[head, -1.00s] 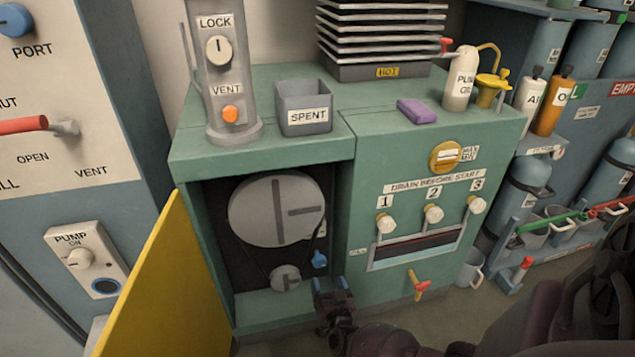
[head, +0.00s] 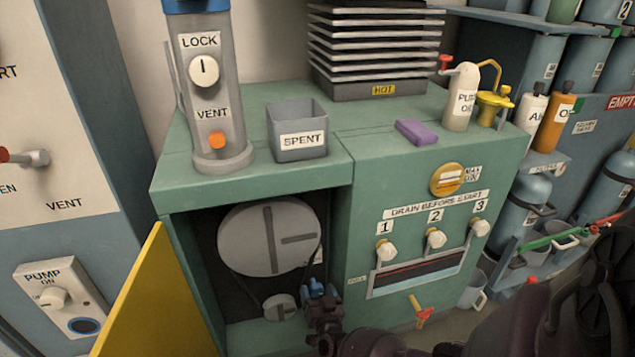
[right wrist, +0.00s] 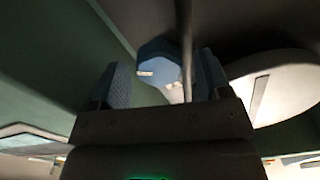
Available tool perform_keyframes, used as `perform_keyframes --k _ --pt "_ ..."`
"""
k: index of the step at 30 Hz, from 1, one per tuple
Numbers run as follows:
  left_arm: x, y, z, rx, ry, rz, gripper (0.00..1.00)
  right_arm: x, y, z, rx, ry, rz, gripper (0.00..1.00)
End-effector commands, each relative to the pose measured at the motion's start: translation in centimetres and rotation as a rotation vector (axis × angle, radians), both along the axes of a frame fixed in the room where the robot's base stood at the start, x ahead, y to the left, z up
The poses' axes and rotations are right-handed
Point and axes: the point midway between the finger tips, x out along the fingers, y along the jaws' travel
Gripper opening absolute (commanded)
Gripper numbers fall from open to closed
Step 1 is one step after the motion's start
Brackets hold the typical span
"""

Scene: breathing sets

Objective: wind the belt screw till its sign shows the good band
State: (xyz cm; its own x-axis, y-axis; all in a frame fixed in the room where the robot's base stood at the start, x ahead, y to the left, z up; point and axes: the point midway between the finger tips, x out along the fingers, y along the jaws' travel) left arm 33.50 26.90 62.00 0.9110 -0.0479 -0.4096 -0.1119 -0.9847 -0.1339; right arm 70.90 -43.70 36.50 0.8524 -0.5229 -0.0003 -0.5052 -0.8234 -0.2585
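The blue belt screw knob (right wrist: 160,62) shows in the right wrist view, beside a thin dark rod. My right gripper (right wrist: 160,78) is open, its two blue-padded fingers apart on either side of the knob; I cannot tell whether they touch it. In the head view my right gripper (head: 322,288) is at the right side of the open belt bay and hides the knob. The large grey pulley (head: 268,238) and small pulley (head: 280,307) are in the bay. A small pale sign (head: 318,256) is beside the large pulley, too small to read. My left gripper is out of view.
The yellow door (head: 150,300) stands open at the bay's left. The spent bin (head: 298,150) stands on top.

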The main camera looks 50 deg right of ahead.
Motion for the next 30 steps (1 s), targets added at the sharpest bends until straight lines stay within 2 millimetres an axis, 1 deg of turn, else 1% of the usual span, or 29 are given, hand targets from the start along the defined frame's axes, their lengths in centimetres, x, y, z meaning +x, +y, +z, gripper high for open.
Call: perform_keyframes --k 1,9,10,20,30 --pt "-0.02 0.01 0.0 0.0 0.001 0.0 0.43 0.01 0.0 0.01 0.0 0.0 0.0 0.65" --pt "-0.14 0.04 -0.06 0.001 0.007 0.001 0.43 0.0 0.01 0.0 0.0 0.0 0.0 0.23" --pt "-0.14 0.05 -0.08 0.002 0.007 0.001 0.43 0.0 0.01 0.01 0.0 0.0 0.0 0.21" --pt "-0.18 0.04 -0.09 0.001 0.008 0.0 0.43 -0.03 0.03 -0.03 0.052 -0.031 0.0 0.21" --pt "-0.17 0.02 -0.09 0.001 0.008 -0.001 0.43 -0.1 -0.1 -0.08 0.258 -0.158 -0.001 0.22"
